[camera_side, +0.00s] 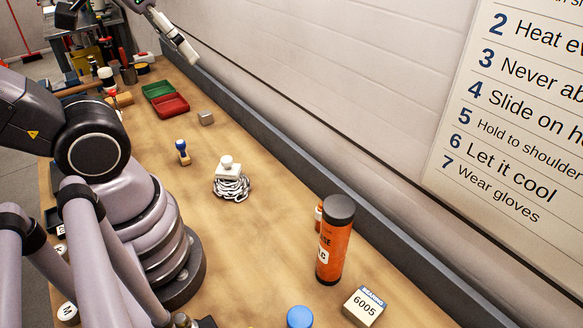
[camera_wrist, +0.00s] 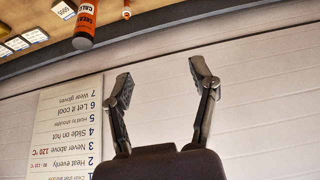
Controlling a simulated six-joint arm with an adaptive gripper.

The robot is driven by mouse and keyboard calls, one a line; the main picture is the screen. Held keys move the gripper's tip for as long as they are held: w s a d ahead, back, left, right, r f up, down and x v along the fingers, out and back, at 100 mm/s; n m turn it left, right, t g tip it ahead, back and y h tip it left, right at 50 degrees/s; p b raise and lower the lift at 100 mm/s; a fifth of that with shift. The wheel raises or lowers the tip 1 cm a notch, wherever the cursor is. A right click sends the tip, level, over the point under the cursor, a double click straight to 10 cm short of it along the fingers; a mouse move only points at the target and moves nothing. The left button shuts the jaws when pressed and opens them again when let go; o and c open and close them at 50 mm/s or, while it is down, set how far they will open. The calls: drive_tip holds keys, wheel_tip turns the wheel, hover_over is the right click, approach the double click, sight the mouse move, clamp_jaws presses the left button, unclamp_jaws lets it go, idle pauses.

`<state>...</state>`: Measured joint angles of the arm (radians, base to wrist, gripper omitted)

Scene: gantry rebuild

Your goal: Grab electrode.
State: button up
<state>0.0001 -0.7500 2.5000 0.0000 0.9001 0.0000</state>
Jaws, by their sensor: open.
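My gripper (camera_wrist: 162,80) is open in the wrist view, its two fingers spread with only the pale wall between them. It is clear of the bench and touches nothing I can see. I cannot make out an electrode for certain in either view. Small items at the far end of the bench in the side view are too small to tell apart, and my arm hides part of the near left side.
An orange grease tube (camera_side: 335,240), a bearing box (camera_side: 364,306) and a blue cap (camera_side: 299,317) stand near. A chain heap (camera_side: 232,188), blue-topped stamp (camera_side: 182,152), grey block (camera_side: 205,118), red tray (camera_side: 170,105) and green tray (camera_side: 158,89) lie beyond. Mid-bench is mostly bare.

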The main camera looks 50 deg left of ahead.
drive_tip(key=w+d+f+n+g+h, duration=0.7)
drive_tip(key=w+d+f+n+h, duration=0.35)
drive_tip(key=f, duration=0.35)
drive_tip(key=w+a+f+n+t, duration=0.1)
drive_tip(key=f+n+t, duration=0.1)
drive_tip(key=f+n, duration=0.2)
drive_tip(key=w+a+f+n+t, duration=0.2)
drive_tip(key=f+n, duration=0.3)
drive_tip(key=f, duration=0.4)
drive_tip(key=w+a+f+n+t, duration=0.1)
drive_tip(key=w+f+n+t, duration=0.1)
drive_tip(key=f+n+t, duration=0.2)
drive_tip(key=shift+w+a+f+n, duration=0.1)
drive_tip(key=shift+a+f+n, duration=0.1)
drive_tip(key=shift+f, duration=0.4)
drive_tip(key=shift+s+a+f+n, duration=0.1)
drive_tip(key=shift+f+n, duration=0.05)
drive_tip(key=shift+f, duration=0.45)
drive_tip(key=shift+w+a+f+n, duration=0.1)
drive_tip(key=shift+f+n, duration=0.1)
drive_tip(key=shift+f, duration=0.4)
drive_tip(key=shift+w+d+f+t, duration=0.15)
drive_tip(key=shift+d+f+t, duration=0.05)
drive_tip(key=shift+f+t, duration=0.1)
drive_tip(key=x, duration=0.6)
drive_tip(key=shift+w+d+f, duration=0.15)
drive_tip(key=shift+d, duration=0.1)
clamp_jaws()
